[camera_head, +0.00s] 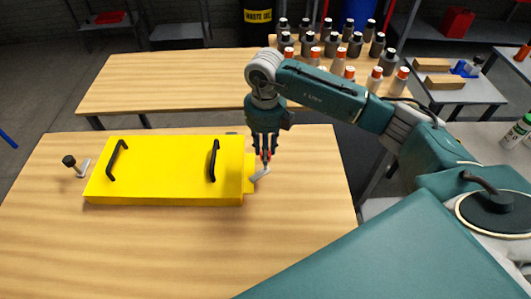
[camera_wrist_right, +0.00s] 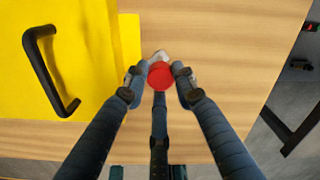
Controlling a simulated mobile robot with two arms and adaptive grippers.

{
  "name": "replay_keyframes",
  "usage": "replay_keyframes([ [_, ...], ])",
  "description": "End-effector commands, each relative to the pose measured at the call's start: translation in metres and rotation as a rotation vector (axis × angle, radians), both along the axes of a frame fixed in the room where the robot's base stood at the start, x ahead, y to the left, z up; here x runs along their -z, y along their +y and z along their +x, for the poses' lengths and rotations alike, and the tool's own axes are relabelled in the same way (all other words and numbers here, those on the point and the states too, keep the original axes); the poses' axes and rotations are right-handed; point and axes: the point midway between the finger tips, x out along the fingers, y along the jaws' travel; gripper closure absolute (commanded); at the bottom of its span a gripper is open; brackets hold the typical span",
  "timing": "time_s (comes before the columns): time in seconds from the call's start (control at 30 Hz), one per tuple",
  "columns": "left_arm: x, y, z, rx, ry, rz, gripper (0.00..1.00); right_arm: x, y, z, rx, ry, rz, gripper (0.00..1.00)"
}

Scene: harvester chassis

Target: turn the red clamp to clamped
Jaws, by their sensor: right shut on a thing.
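The red clamp (camera_wrist_right: 160,74) shows its round red knob in the right wrist view, with a grey metal part just beyond it. In the head view its grey lever (camera_head: 261,175) sticks out at the right end of the yellow chassis cover (camera_head: 175,187). My right gripper (camera_head: 266,153) points down at that end of the cover, in the right wrist view (camera_wrist_right: 155,82) with its fingers around the red knob. It is shut on the knob, which the fingers partly hide in the head view. My left gripper is not in view.
The cover has two black handles (camera_head: 214,160) on top. A black-knobbed clamp (camera_head: 75,166) stands at its left end. The wooden table (camera_head: 150,245) is bare in front. Behind, another table (camera_head: 170,85) holds several bottles (camera_head: 338,62) at right.

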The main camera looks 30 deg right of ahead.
Motion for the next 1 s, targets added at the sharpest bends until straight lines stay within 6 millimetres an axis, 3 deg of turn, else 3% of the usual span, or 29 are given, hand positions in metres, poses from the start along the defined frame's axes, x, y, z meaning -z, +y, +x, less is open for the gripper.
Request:
replay_keyframes([
  [0.5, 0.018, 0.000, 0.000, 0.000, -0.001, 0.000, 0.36, -0.005, -0.004, 0.006, 0.469, -0.020, 0.004, 1.00],
  [1.0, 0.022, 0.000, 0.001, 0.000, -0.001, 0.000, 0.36, -0.006, -0.005, 0.006, 0.695, -0.019, 0.004, 1.00],
])
